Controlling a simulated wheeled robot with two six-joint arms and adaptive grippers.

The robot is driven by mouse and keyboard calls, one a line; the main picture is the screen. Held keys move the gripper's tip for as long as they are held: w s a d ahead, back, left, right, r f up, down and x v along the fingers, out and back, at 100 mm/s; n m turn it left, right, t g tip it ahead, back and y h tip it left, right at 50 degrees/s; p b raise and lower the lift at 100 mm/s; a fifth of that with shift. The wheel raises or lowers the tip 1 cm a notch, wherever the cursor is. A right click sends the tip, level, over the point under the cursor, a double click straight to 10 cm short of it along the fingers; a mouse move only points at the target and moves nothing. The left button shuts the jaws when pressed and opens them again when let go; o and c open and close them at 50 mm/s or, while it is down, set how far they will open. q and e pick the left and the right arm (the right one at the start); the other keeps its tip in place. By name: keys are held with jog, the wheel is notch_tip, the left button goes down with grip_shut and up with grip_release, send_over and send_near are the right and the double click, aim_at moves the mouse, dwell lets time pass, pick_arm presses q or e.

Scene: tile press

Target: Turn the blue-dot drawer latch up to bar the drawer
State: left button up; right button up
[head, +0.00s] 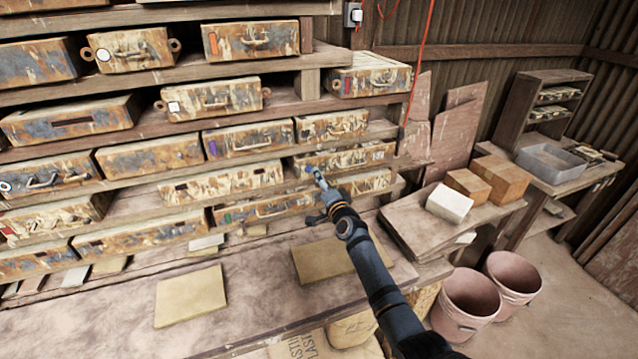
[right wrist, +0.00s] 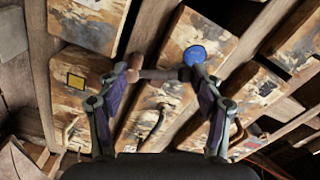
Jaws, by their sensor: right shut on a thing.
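The drawer with the blue dot (head: 345,158) is a rusty, peeling drawer on the right of the rack. Its round blue dot (right wrist: 197,53) shows large in the right wrist view, just beyond one fingertip. A short grey-brown latch bar (right wrist: 160,74) lies crosswise between my fingertips in that view, beside the dot. My right gripper (head: 320,187) is at this drawer front, shut on the latch bar; it also shows in the right wrist view (right wrist: 162,77). In the head view the gripper hides the latch. My left gripper is out of view.
More rusty drawers with coloured marks, one yellow (right wrist: 76,82), surround the latch closely. Wooden shelf boards run between them. The bench (head: 120,320) below holds flat tan tiles (head: 190,296). Pink buckets (head: 468,300) stand on the floor at right.

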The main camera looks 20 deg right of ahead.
jog(key=m, duration=0.2)
jog(key=d+m, duration=0.1)
jog(key=m, duration=0.1)
jog(key=shift+d+f+m, duration=0.1)
jog(key=shift+f+m, duration=0.05)
jog(key=shift+m, duration=0.15)
jog(key=shift+f, duration=0.1)
dwell(0.4)
jog(key=o, duration=0.9)
jog(key=shift+o, duration=0.9)
jog(key=shift+d, duration=0.1)
